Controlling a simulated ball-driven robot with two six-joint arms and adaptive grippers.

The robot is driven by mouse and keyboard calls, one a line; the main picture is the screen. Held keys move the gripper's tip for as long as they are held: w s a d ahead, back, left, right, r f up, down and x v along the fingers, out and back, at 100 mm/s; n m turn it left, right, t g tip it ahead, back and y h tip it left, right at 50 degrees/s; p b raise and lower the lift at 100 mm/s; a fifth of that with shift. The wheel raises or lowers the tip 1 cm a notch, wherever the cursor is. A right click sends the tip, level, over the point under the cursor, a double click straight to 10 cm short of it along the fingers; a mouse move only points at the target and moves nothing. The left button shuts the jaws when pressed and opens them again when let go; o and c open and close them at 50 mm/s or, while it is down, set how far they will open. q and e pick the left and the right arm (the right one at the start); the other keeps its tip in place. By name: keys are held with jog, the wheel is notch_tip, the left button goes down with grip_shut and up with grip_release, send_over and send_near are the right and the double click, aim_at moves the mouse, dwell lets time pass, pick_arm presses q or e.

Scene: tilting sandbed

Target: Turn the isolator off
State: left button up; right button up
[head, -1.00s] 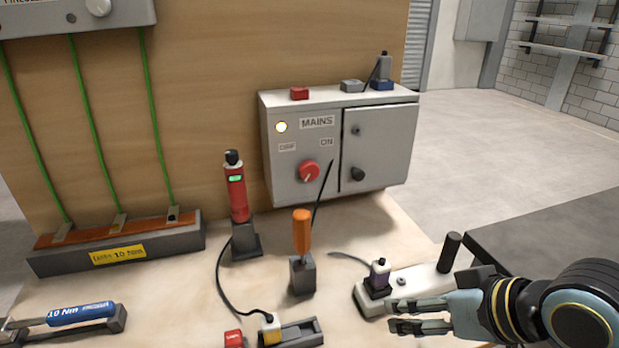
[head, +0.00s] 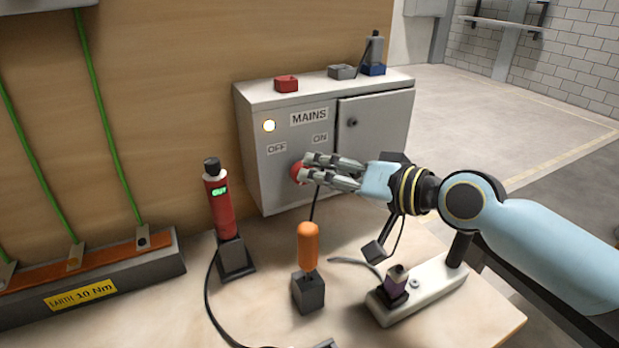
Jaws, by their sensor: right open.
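The grey MAINS box (head: 262,185) stands against the wooden board, with OFF and ON labels and a lit pale lamp (head: 269,126). The red isolator knob (head: 297,172) is on its front below the labels, mostly hidden behind my right fingers. Before, its pointer showed; now its setting cannot be read. My right gripper (head: 305,168) is open, with its fingertips at the knob from the right. I cannot tell whether they touch it. My left gripper is not in view.
An orange-handled tool (head: 308,245) stands in a dark block in front of the box. A red tester (head: 219,200) stands to its left. An earth bar (head: 100,279) is at left.

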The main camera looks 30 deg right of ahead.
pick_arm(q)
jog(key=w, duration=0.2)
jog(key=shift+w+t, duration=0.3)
pick_arm(e)
jog(key=x, duration=0.3)
jog(key=shift+w+a+f, duration=0.1)
jog(key=shift+w, duration=0.2)
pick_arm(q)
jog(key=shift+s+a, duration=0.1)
pick_arm(e)
jog(key=c, duration=0.4)
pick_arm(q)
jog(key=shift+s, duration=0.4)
pick_arm(e)
jog(key=c, duration=0.7)
